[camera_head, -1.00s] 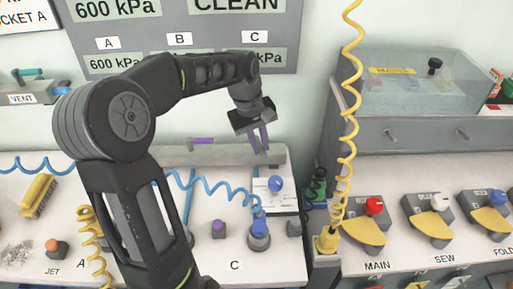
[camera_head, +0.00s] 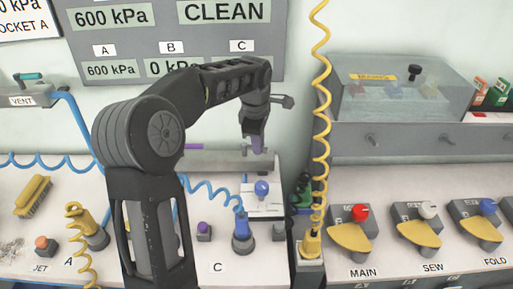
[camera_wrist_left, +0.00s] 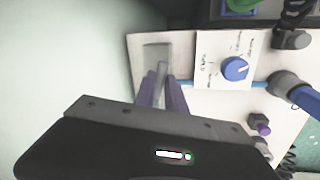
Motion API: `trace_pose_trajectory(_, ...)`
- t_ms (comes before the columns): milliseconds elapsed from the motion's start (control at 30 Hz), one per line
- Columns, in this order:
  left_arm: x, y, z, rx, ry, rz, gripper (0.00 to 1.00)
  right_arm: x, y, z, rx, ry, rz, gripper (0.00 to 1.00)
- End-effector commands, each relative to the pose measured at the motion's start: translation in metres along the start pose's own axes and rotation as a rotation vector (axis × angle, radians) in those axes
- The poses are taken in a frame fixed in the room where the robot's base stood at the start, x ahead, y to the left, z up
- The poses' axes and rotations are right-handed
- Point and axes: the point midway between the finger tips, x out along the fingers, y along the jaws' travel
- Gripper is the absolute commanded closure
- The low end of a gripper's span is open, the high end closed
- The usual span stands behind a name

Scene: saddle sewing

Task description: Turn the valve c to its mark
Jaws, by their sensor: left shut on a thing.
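My left gripper (camera_head: 257,145) reaches down to the grey rail at the back of the bench, behind the blue knob. In the left wrist view its purple-grey fingers (camera_wrist_left: 163,92) are shut on a thin grey lever (camera_wrist_left: 161,71) standing on a grey plate (camera_wrist_left: 155,52). I take this lever for valve c; no label shows on it, and any mark is hidden or too small to tell. A blue knob (camera_head: 262,187) sits on a white marked card, apart from the fingers; it also shows in the left wrist view (camera_wrist_left: 235,68). My right gripper is out of view.
A blue hose fitting (camera_head: 242,232) and a purple button (camera_head: 204,229) stand near label C (camera_head: 217,267). A yellow coiled hose (camera_head: 320,120) hangs right of the gripper. The wall panel (camera_head: 165,35) reads 0 kPa under B; the value under C is hidden by my arm.

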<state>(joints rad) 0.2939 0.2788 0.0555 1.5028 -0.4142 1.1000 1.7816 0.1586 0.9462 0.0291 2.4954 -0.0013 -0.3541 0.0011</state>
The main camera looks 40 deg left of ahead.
Motion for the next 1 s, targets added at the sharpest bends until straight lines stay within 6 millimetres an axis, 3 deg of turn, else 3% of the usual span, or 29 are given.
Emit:
trace_pose_trajectory(400,0.002,0.012,0.001,-0.255,0.048,0.001,1.00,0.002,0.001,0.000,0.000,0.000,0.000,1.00)
trace_pose_trajectory(967,0.002,0.014,0.000,-0.300,0.056,0.001,1.00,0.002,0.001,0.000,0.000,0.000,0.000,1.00)
trace_pose_trajectory(1000,0.002,0.014,0.000,-0.300,0.056,0.001,0.83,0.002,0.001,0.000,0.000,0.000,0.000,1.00)
